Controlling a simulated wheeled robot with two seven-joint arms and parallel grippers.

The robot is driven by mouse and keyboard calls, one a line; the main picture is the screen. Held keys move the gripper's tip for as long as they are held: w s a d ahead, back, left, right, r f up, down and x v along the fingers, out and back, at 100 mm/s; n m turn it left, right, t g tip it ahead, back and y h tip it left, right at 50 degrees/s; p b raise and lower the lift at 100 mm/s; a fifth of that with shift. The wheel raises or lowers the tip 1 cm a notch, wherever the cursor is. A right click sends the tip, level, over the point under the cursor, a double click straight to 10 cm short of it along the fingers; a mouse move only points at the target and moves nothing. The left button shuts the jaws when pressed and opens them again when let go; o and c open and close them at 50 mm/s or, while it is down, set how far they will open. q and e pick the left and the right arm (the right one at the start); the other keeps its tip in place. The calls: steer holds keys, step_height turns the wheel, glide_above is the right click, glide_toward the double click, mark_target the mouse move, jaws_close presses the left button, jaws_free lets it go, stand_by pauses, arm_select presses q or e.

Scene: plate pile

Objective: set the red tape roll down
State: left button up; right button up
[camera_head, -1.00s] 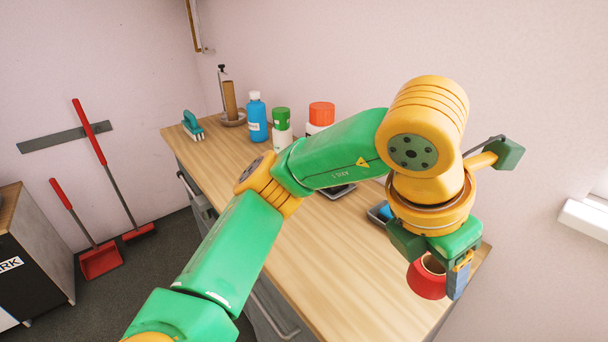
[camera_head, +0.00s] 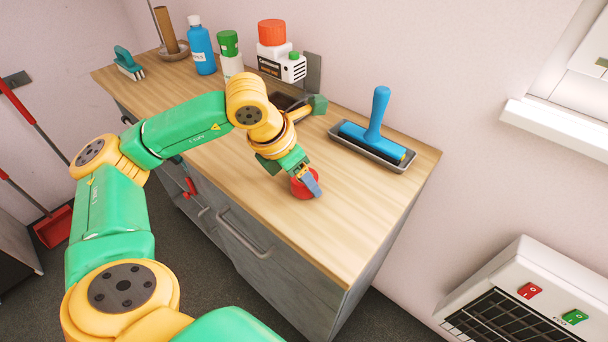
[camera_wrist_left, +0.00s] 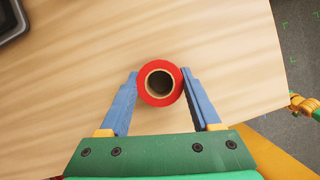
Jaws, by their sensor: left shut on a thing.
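The red tape roll (camera_head: 303,187) is low at the front part of the wooden worktop (camera_head: 352,213). My left gripper (camera_head: 306,185) is shut on it. In the left wrist view the roll (camera_wrist_left: 161,97) sits between the blue fingers of the gripper (camera_wrist_left: 160,92), with its hollow core facing the camera. I cannot tell whether the roll's underside touches the wood. My right gripper is not in view.
A blue roller in a dark tray (camera_head: 372,145) stands to the right at the back. A blue bottle (camera_head: 201,50), a green-capped bottle (camera_head: 229,55) and a red-capped container (camera_head: 272,40) stand along the wall. The worktop right of the roll is clear.

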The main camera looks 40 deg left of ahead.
arm_select(q)
steer(key=o, duration=0.9)
steer(key=shift+f, duration=0.15)
steer(key=o, duration=0.4)
steer(key=shift+o, duration=0.2)
steer(key=shift+r, duration=0.25)
steer(key=p+v, duration=0.1)
steer(key=v, duration=1.1)
